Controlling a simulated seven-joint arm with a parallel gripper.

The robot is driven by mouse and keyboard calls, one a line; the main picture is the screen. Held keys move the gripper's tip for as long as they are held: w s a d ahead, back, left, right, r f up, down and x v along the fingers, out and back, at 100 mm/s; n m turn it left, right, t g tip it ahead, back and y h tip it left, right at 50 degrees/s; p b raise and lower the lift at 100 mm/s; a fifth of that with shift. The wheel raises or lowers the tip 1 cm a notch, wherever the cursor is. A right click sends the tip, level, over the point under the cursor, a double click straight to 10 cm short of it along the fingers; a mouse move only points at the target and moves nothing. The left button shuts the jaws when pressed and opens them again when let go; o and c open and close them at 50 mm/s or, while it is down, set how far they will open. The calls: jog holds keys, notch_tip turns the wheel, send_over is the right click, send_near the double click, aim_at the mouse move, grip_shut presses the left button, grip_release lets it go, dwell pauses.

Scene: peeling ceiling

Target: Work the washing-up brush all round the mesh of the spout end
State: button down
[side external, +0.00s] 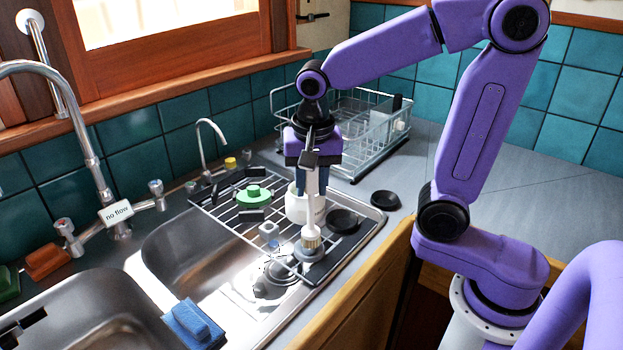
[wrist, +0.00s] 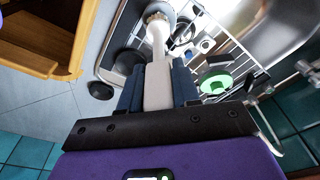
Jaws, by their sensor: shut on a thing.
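The washing-up brush (side external: 312,236) has a white handle and a pale bristled head. My gripper (side external: 313,182) is shut on its handle, which points down with the head lowest; the wrist view also shows the handle between my dark blue fingers (wrist: 158,88). The brush head (wrist: 157,17) is at a round grey piece (side external: 308,254) on the rack over the sink, which looks like the spout end. The head appears to sit in or on this piece; I cannot tell whether it touches. The mesh is hidden under the bristles.
A green round item (side external: 253,194), a white container (side external: 298,205) and black discs (side external: 342,220) stand around the brush. A dish rack (side external: 368,130) stands behind. A tap with a "no flow" tag (side external: 116,212) is left. The right counter (side external: 500,190) is mostly clear.

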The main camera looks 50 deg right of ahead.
dwell(0.4)
jog(key=shift+w+a, duration=0.15)
jog(key=shift+w, duration=0.1)
jog(key=shift+a, duration=0.3)
